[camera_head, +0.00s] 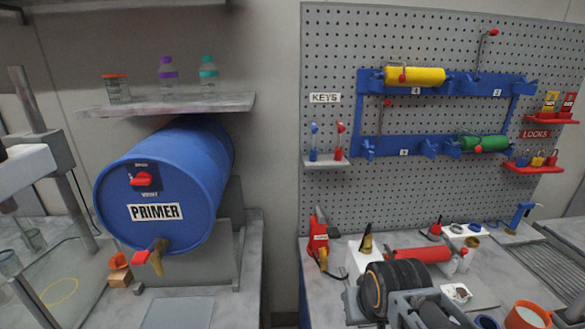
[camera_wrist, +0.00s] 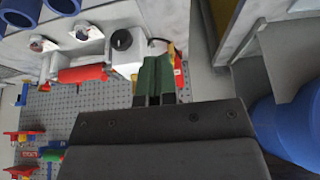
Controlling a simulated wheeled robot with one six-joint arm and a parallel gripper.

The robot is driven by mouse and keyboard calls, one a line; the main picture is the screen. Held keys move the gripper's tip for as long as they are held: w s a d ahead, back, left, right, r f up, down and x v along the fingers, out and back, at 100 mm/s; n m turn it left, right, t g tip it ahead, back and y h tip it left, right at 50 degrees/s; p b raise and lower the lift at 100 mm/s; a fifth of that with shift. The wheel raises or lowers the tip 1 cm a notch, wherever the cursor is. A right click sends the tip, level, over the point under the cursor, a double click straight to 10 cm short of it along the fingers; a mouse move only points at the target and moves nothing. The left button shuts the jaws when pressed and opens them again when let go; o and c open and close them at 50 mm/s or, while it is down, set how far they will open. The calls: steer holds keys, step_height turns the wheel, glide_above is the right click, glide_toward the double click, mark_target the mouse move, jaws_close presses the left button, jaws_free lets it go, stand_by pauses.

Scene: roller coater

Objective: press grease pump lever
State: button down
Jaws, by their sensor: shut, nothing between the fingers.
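My gripper (camera_wrist: 154,68) shows in the wrist view with its green fingers shut and nothing between them. Its tips overlap the white box (camera_wrist: 128,56), which has a round black knob on top; contact cannot be told. I see no label for a grease pump. A small blue device with a tilted, lever-like top (camera_head: 523,214) stands at the back right of the bench in the head view and may be the pump. A small blue shape at the left of the wrist view (camera_wrist: 21,96) may be the same device, apart from my gripper.
A pegboard (camera_head: 335,200) with rollers on a blue rack (camera_head: 447,88) rises behind the bench. A red roller (camera_head: 413,255), black rolls (camera_head: 396,284) and an orange-rimmed cup (camera_head: 527,316) crowd the bench. A blue PRIMER drum (camera_head: 190,180) lies at the left.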

steer(key=w+r+g, duration=0.1)
steer(key=w+r, duration=0.3)
steer(key=w, duration=0.6)
steer(key=w+r+g, duration=0.1)
steer(key=w+r, duration=0.3)
steer(key=w, duration=0.5)
steer(key=w+r, duration=0.3)
steer(key=r, duration=0.5)
steer(key=shift+w, duration=0.3)
steer(key=p, duration=0.1)
glide_above(334, 231)
steer(key=s+x, duration=0.1)
steer(key=x, duration=0.6)
steer(key=s+x, duration=0.1)
steer(key=x, duration=0.3)
steer(key=shift+s+f, duration=0.35)
steer(key=shift+f, duration=0.1)
steer(key=shift+s+f, duration=0.15)
steer(key=shift+f, duration=0.8)
